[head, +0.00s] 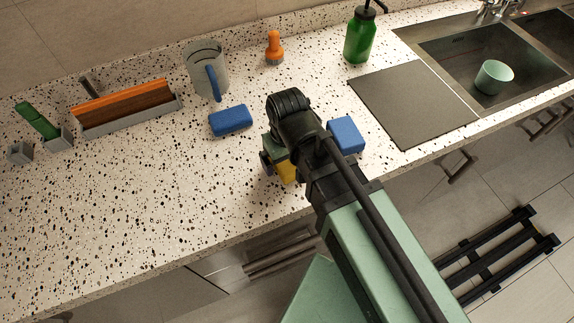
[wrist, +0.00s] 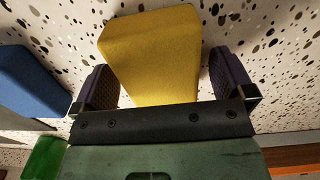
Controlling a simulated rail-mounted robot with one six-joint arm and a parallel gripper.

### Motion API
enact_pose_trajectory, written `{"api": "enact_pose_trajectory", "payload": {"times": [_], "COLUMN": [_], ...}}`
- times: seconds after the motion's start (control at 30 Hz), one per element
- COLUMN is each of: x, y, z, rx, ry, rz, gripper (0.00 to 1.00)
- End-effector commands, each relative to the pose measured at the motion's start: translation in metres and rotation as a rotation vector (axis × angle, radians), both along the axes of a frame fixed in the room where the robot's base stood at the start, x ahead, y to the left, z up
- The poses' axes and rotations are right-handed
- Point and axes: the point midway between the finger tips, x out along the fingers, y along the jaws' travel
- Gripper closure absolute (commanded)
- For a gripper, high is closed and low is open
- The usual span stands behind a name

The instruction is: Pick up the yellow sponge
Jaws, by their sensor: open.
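The yellow sponge (wrist: 152,55) fills the upper middle of the wrist view. In the head view only a small part of the yellow sponge (head: 287,172) shows on the speckled counter; my arm hides the rest. My gripper (wrist: 160,85) is open, with one dark ridged finger on each side of the sponge. A narrow gap shows between the sponge and each finger, so neither clearly touches it. In the head view my gripper (head: 279,165) is partly hidden by my wrist.
One blue sponge (head: 230,120) lies to the left of my wrist, another (head: 346,135) to the right. A grey mug (head: 203,66), an orange-handled tool (head: 274,47), a green bottle (head: 360,38) and a dark board (head: 412,103) stand or lie further off. The counter's left front is clear.

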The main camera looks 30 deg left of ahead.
Motion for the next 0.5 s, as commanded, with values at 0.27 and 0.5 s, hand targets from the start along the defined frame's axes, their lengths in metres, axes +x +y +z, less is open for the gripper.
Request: {"api": "enact_pose_trajectory", "payload": {"times": [0.27, 0.5], "x": [0.0001, 0.0001], "y": [-0.0001, -0.0001], "z": [0.0027, 0.0027], "rx": [0.0, 0.0], "ry": [0.0, 0.0], "rz": [0.0, 0.0], "gripper": [0.24, 0.61]}}
